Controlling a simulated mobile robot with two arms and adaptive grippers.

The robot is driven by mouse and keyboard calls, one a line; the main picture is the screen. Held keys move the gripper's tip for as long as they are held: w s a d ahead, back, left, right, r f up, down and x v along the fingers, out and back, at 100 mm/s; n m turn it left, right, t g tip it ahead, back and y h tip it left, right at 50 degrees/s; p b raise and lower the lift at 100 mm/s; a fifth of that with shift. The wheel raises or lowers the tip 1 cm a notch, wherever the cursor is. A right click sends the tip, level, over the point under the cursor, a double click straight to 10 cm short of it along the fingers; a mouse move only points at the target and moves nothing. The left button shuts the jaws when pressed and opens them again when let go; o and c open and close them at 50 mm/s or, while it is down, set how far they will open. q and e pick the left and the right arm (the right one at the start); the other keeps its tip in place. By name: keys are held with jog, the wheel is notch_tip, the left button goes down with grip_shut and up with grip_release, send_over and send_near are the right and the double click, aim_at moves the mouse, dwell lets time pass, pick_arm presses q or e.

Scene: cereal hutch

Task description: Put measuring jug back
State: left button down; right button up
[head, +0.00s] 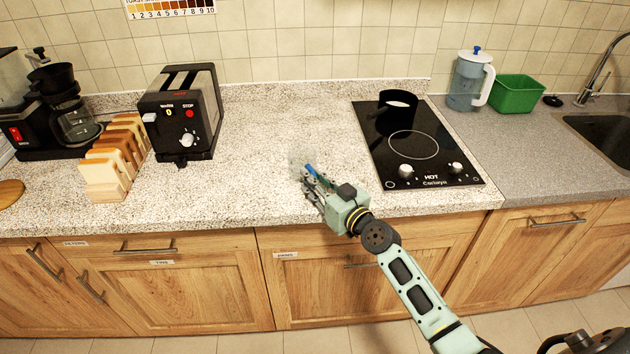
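A small, clear, faint object with a blue part (311,170), which looks like the measuring jug, is on or just above the speckled counter left of the hob. My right gripper (309,183) is right at it, with its fingers beside the blue part. The fingers overlap the object, and I cannot tell whether they are closed on it or whether it is lifted. My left gripper is not in view.
A black hob (414,150) with a dark pan (396,112) lies to the right. A toaster (183,113), bread rack (113,165) and coffee maker (62,114) stand left. The middle counter is clear.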

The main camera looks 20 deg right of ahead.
jog(key=shift+o, duration=0.4)
jog(key=shift+r, duration=0.1)
jog(key=shift+r, duration=0.15)
jog(key=b+v, duration=0.1)
jog(key=v, duration=1.1)
